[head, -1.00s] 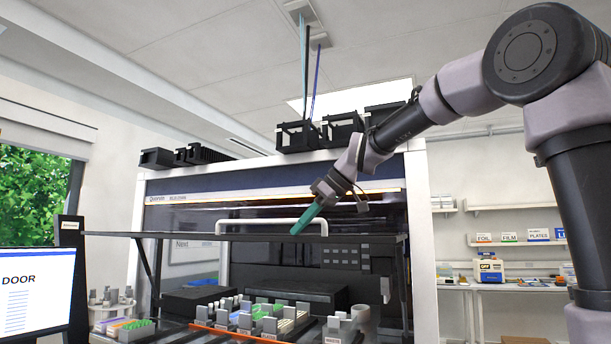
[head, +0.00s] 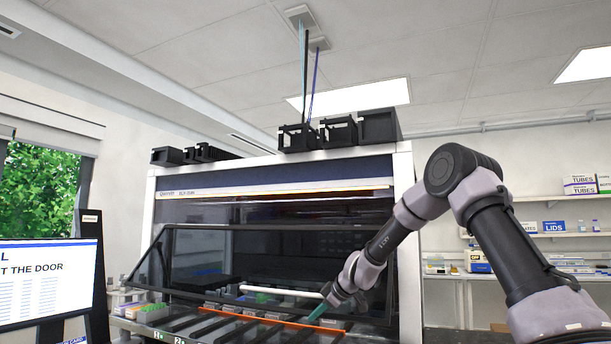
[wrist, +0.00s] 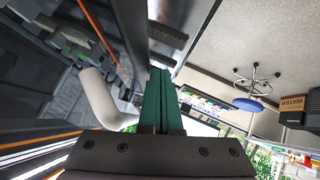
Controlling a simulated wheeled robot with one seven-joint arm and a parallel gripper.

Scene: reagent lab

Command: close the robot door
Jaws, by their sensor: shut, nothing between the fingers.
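The robot door (head: 265,255) is a dark glass panel in a black frame on the front of the large white-framed lab machine (head: 402,220). It hangs low and tilted, its lower edge out in front of the deck. Its white bar handle (head: 281,291) runs along the lower part. My gripper (head: 318,312), with green fingers, is shut and empty at the right end of the handle. In the wrist view the shut fingers (wrist: 159,95) are beside the white handle (wrist: 99,98); I cannot tell whether they touch it.
Racks and labware (head: 245,308) stand on the deck under and behind the door's lower edge. A monitor (head: 45,283) is at the left. Shelves with boxes (head: 555,227) are at the back right. Black bins (head: 378,125) sit on top of the machine.

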